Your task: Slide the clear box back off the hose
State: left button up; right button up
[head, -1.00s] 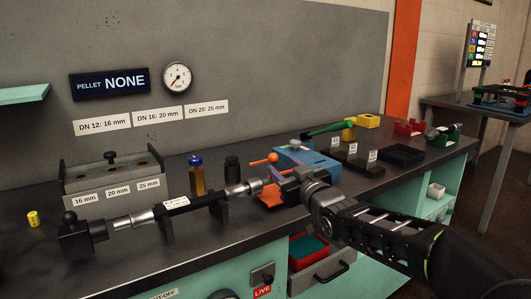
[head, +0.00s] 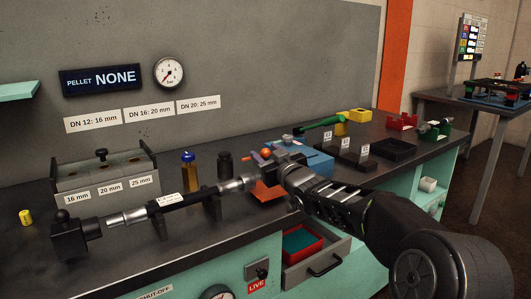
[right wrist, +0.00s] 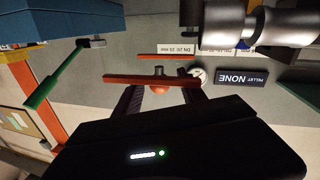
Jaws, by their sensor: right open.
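The black hose (head: 172,202) with a white label and silver end fittings lies level across the bench, held on dark upright supports. I cannot make out a clear box in either view. My right gripper (head: 264,163) is open beside the hose's right end fitting (head: 236,185), close to an orange ball knob (head: 266,153). In the right wrist view the orange knob (right wrist: 161,89) and an orange bar (right wrist: 150,79) show at the open jaws, with a silver fitting (right wrist: 262,22) at upper right. My left gripper is not in view.
A blue block (head: 312,163) with a green lever (head: 318,124) stands behind my right gripper. Label stands and a black tray (head: 396,152) are to its right. An open drawer (head: 322,262) juts out below.

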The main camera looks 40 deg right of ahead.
jog(key=shift+w+d, duration=0.1)
jog(key=shift+w, duration=0.25)
jog(key=shift+c, duration=0.5)
grip_shut()
dwell(0.8)
